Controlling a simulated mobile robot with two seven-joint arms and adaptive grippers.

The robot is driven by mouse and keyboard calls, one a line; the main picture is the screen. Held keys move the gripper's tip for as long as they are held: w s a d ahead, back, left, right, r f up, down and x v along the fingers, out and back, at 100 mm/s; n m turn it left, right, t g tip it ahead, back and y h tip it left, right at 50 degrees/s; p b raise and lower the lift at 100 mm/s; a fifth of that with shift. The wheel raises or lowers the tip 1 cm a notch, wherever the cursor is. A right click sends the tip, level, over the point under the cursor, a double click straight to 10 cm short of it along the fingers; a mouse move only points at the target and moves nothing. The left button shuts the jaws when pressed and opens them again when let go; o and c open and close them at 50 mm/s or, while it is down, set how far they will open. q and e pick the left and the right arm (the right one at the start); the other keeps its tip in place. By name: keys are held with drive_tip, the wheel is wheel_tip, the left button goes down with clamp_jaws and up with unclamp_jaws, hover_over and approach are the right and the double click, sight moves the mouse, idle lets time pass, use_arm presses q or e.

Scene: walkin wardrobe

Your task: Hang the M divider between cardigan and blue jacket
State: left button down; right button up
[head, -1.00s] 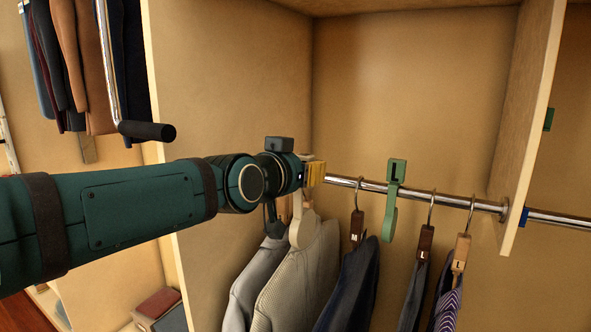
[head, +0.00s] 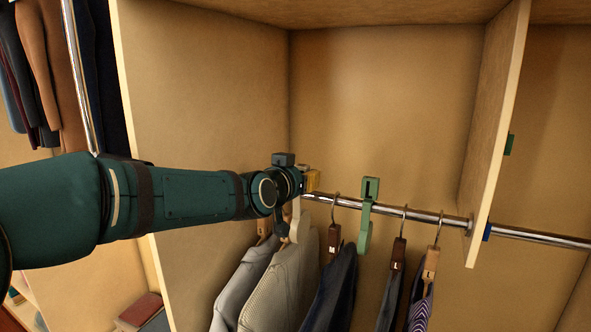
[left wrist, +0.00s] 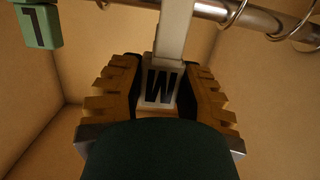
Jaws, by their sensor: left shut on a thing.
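My left gripper (head: 312,181) is shut on the cream M divider (head: 296,221), in front of the rail's left part. In the left wrist view the divider's M (left wrist: 159,86) shows between the fingers, and its pale strip runs up to the rail. I cannot tell whether it is hooked on the rail. The light knitted garment (head: 282,285), seemingly the cardigan, hangs below and behind the divider. The dark blue jacket (head: 332,290) hangs to the right on a hanger tagged M. My right gripper is not in view.
The rail (head: 392,211) carries a green L divider (head: 368,215) and two L-tagged hangers right of the jacket. A grey garment (head: 240,288) hangs at the left. A side panel (head: 146,120) and an upright partition (head: 492,120) bound the bay.

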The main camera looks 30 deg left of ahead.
use_arm(q)
drive_tip(key=w+p, duration=0.3)
drive_tip(key=shift+a+r, duration=0.15)
drive_tip(key=w+p, duration=0.2)
drive_tip(key=shift+w+p, duration=0.15)
drive_tip(key=shift+p, duration=0.15)
drive_tip(key=shift+f+b, duration=0.5)
drive_tip(key=shift+f, duration=0.05)
drive_tip(key=shift+f+b, duration=0.6)
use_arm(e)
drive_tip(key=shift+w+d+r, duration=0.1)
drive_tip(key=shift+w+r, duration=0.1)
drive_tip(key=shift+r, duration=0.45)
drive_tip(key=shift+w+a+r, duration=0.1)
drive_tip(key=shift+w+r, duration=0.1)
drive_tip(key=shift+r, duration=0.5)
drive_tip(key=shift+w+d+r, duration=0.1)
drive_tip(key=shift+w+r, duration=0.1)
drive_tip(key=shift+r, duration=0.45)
use_arm(q)
drive_tip(key=shift+f+b, duration=0.25)
drive_tip(key=shift+b, duration=0.15)
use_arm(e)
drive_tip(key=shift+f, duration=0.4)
use_arm(q)
drive_tip(key=c, duration=0.6)
unclamp_jaws()
